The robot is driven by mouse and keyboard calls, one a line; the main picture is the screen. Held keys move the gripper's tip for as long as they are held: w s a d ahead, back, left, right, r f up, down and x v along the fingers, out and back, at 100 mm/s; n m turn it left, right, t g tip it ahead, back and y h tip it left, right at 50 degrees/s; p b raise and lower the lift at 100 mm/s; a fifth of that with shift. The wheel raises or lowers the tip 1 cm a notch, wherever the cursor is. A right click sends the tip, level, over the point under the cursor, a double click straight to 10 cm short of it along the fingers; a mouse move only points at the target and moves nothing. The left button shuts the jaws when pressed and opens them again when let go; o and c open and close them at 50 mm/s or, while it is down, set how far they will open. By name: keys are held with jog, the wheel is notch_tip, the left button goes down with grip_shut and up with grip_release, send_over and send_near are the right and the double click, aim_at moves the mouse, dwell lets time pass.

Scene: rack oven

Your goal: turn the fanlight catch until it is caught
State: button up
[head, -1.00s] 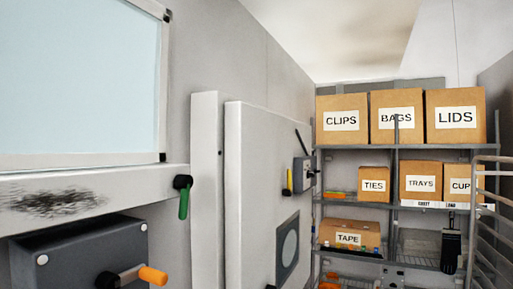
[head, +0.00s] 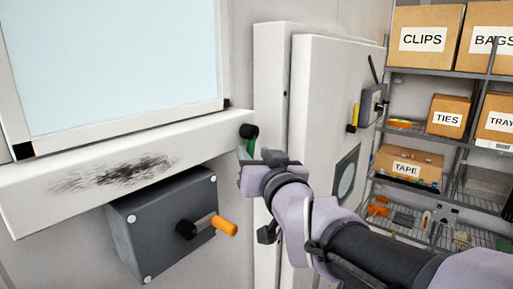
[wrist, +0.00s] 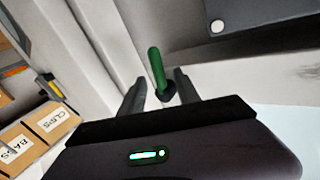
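The fanlight catch is a green lever (head: 251,146) on a black pivot (head: 248,131), at the right end of the white ledge below the pale blue fanlight pane (head: 115,62). In the head view the lever hangs down and its lower part is hidden by my gripper (head: 264,162). In the wrist view the green lever (wrist: 156,66) and its black pivot (wrist: 167,94) stand between the two dark fingers of my gripper (wrist: 160,78). The fingers are open, with a visible gap on each side of the lever.
A grey box (head: 165,225) with an orange-tipped handle (head: 225,226) is below the ledge. A thick white door (head: 318,130) with a yellow handle (head: 354,116) stands to the right. Shelves with labelled cartons (head: 408,164) are behind it. The ledge (head: 40,190) has a dark smudge.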

jog(key=shift+x, duration=0.8)
jog(key=shift+s, duration=0.1)
grip_shut()
dwell(0.8)
